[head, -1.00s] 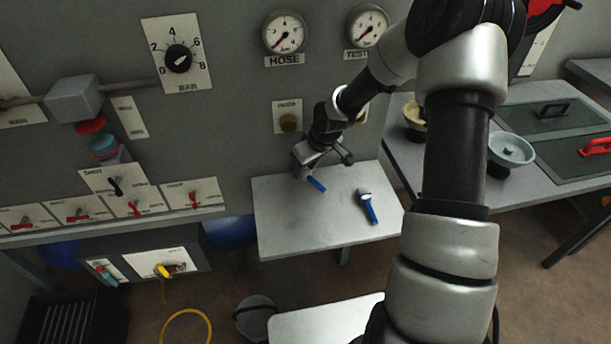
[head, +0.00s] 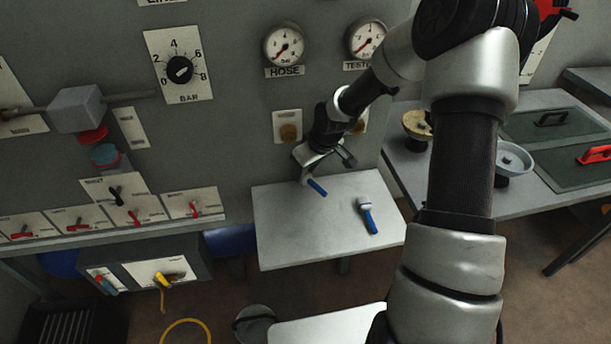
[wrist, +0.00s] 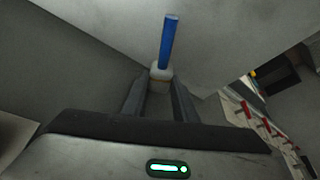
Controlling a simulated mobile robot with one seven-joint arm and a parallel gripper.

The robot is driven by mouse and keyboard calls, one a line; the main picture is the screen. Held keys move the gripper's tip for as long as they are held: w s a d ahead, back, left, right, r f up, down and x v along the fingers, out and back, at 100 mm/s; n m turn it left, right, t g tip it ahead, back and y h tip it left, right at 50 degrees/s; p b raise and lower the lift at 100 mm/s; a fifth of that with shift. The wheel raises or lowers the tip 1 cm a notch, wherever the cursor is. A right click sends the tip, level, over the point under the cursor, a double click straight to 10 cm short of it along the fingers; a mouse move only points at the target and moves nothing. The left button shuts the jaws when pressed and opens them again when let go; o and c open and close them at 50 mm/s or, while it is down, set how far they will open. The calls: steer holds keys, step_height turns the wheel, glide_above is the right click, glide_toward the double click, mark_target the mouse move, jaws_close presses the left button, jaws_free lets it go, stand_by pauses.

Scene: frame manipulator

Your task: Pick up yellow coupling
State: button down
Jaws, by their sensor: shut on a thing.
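A yellow fitting (head: 163,279), which looks like the yellow coupling, sits at a white panel on the low box at lower left in the head view, with a yellow hose below it. My gripper (head: 308,176) is far from it, above the small grey table at the wall. It is shut on a blue-handled piece (head: 317,187). In the wrist view this piece shows a blue shaft (wrist: 169,42) and a pale end (wrist: 160,76) between the fingers (wrist: 158,98). The fingertips are small in the head view.
A second blue-handled piece with a pale head (head: 367,215) lies on the grey table (head: 285,235). A panel with switches (head: 130,205) is left of the table. A side bench (head: 470,200) at right holds bowls and lidded trays.

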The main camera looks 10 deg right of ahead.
step_height(320, 180, up, 5)
steer(key=shift+f+p, duration=0.1)
steer(key=shift+p, duration=0.25)
steer(key=s+p, duration=0.2)
steer(key=s, duration=1.7)
steer(key=w+r+m+h+p, duration=0.1)
steer(key=w+r+p, duration=0.3)
steer(key=r, duration=0.5)
steer(key=w+r+m+h+p, duration=0.1)
steer(key=w+r+m+p, duration=0.3)
steer(key=r, duration=0.5)
steer(key=shift+w+d+m+t+p, duration=0.3)
steer(key=shift+w+t+p, duration=0.1)
steer(key=shift+w, duration=0.6)
